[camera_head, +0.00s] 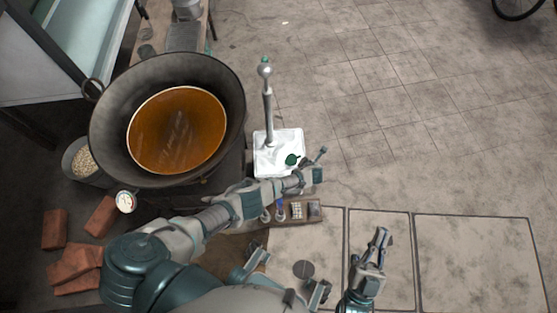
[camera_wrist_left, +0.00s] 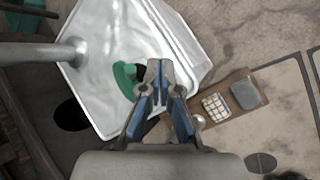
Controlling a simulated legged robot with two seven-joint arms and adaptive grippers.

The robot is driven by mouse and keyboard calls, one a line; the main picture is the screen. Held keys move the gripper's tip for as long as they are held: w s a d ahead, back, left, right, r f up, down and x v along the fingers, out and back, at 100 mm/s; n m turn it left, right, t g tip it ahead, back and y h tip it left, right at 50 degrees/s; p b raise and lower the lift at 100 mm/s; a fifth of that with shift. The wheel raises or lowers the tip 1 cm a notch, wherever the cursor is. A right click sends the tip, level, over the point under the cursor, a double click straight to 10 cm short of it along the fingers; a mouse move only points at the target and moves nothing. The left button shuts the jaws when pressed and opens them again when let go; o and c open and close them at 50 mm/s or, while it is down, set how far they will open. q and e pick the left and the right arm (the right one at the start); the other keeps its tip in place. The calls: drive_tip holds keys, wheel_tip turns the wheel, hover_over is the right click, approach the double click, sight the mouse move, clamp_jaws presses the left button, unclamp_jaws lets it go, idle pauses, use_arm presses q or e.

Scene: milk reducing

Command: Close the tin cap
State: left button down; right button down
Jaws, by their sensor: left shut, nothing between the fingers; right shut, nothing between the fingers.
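A shiny silver-white tin (camera_head: 265,160) stands in the middle of the head view, right of the large pan. Its green cap (camera_head: 291,160) is on the top near the right edge. In the left wrist view the tin (camera_wrist_left: 110,45) fills the upper middle, and the cap (camera_wrist_left: 124,78) looks tilted up; whether it touches the finger cannot be told. My left gripper (camera_wrist_left: 160,70) is shut and empty, just right of the cap; it also shows in the head view (camera_head: 319,158). My right gripper (camera_head: 382,238) is shut and empty, over the floor at lower right, away from the tin.
A wide black pan (camera_head: 236,110) of orange-brown liquid stands to the left. A wooden board with small items (camera_head: 297,211) lies below the tin. Bricks (camera_head: 75,262) lie at lower left.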

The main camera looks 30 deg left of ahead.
use_arm(q)
drive_tip(key=shift+d+r, duration=0.1)
drive_tip(key=shift+d, duration=0.05)
use_arm(e)
drive_tip(key=shift+d, duration=0.15)
drive_tip(key=shift+w+d+f, duration=0.15)
drive_tip(key=shift+d, duration=0.4)
drive_tip(key=shift+a, duration=0.2)
use_arm(q)
drive_tip(key=shift+s, duration=0.1)
drive_tip(key=shift+s+a+f, duration=0.3)
drive_tip(key=shift+a+f, duration=0.1)
drive_tip(key=shift+a, duration=0.25)
use_arm(e)
drive_tip(key=shift+r, duration=0.25)
